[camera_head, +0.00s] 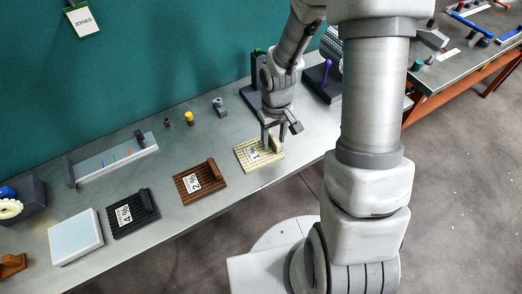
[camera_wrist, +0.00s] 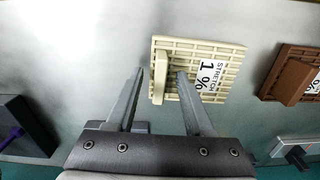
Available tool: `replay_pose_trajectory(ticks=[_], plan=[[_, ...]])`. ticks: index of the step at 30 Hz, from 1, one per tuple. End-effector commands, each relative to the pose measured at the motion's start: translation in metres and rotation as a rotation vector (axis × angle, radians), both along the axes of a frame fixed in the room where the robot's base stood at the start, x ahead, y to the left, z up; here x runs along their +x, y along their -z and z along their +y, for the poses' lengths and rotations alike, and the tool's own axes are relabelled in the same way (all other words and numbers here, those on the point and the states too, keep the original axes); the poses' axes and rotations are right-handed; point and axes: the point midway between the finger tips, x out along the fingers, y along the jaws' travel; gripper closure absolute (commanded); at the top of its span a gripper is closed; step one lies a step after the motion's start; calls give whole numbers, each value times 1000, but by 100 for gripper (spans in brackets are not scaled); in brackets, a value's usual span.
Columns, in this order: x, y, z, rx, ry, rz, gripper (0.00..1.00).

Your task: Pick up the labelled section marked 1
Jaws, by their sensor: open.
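The cream ribbed section (camera_head: 258,163) lies flat on the grey bench in the head view. Its white label (camera_wrist: 210,77) reads "STRETCH 1 %" in the wrist view, where the cream section (camera_wrist: 228,58) is at top centre. A raised cream bar (camera_wrist: 158,98) stands along its left side there. My gripper (camera_head: 271,137) is over the section in the head view. In the wrist view my gripper (camera_wrist: 161,72) is open, with one finger on each side of the bar. I cannot tell whether either finger touches it.
A brown section (camera_head: 200,182) marked 2 and a black section (camera_head: 131,214) marked 4 lie farther left. A pale blue-topped block (camera_head: 76,237) is beyond them. A dark stand (camera_head: 262,100) rises behind my gripper. Bare bench separates the cream and brown sections.

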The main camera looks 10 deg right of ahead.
Motion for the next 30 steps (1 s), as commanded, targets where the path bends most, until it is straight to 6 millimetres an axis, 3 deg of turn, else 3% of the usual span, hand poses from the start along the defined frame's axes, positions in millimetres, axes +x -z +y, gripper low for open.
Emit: replay_pose_trajectory(ticks=[5, 14, 15, 30], plan=[[0, 0, 0, 0, 0, -1, 48], [0, 0, 0, 0, 0, 0, 98], [0, 0, 0, 0, 0, 0, 100], [0, -2, 0, -1, 0, -1, 100]])
